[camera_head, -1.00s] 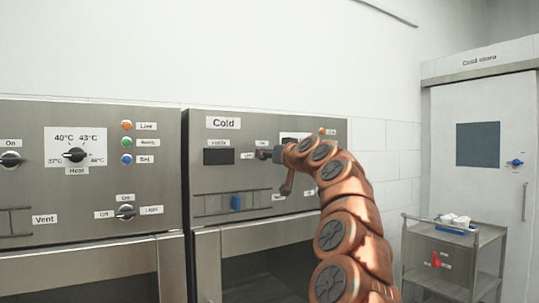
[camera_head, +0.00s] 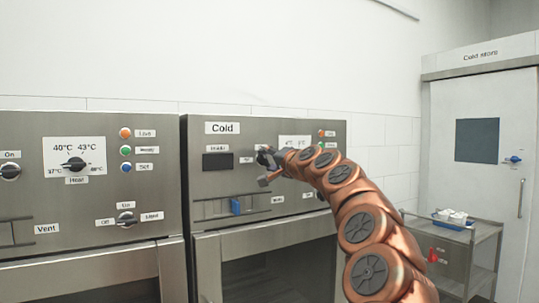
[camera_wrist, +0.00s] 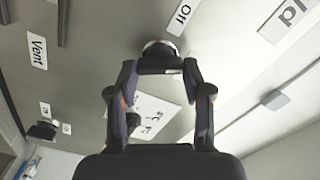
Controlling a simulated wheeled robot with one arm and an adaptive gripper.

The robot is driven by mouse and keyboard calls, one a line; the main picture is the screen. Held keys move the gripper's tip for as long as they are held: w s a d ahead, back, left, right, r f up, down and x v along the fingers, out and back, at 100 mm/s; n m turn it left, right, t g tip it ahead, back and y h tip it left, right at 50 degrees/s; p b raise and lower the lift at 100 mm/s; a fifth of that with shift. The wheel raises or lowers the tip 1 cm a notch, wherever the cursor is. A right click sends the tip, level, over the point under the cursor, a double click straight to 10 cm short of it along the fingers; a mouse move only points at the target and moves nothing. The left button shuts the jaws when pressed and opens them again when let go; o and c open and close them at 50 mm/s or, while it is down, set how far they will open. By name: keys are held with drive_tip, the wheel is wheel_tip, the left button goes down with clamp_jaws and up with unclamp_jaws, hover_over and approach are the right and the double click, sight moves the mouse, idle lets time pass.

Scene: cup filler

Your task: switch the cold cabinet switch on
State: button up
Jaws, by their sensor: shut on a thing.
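The cold cabinet (camera_head: 222,127) is a steel front marked "Cold" in the middle of the head view. Its switch, a dark knob on a pale round base (camera_wrist: 160,46), sits on the panel in the wrist view, with an "Off" label (camera_wrist: 181,17) close beside it. My gripper (camera_wrist: 160,75) is shut on the switch knob (camera_wrist: 160,62), one finger on each side. In the head view my gripper (camera_head: 267,160) covers most of the switch, to the right of the dark display (camera_head: 217,161). I cannot tell whether the knob points to on or off.
The heat cabinet (camera_head: 98,205) with its knobs and lamps stands at the left. A grey trolley (camera_head: 470,250) and the cold store door (camera_head: 480,185) are at the right.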

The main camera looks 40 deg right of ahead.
drive_tip(key=shift+r+m+p, duration=0.25)
drive_tip(key=shift+m+p, duration=0.35)
drive_tip(key=shift+m, duration=0.3)
drive_tip(key=shift+f+m+p, duration=0.15)
drive_tip(key=shift+m+p, duration=0.6)
drive_tip(key=shift+m, duration=0.2)
drive_tip(key=shift+f+m+p, duration=0.1)
drive_tip(key=shift+m+p, duration=0.6)
drive_tip(key=shift+m, duration=0.25)
drive_tip(key=o, duration=1.2)
drive_tip(key=shift+f, duration=0.1)
drive_tip(key=shift+c, duration=0.2)
drive_tip(key=s, duration=1.2)
drive_tip(key=shift+a, duration=0.45)
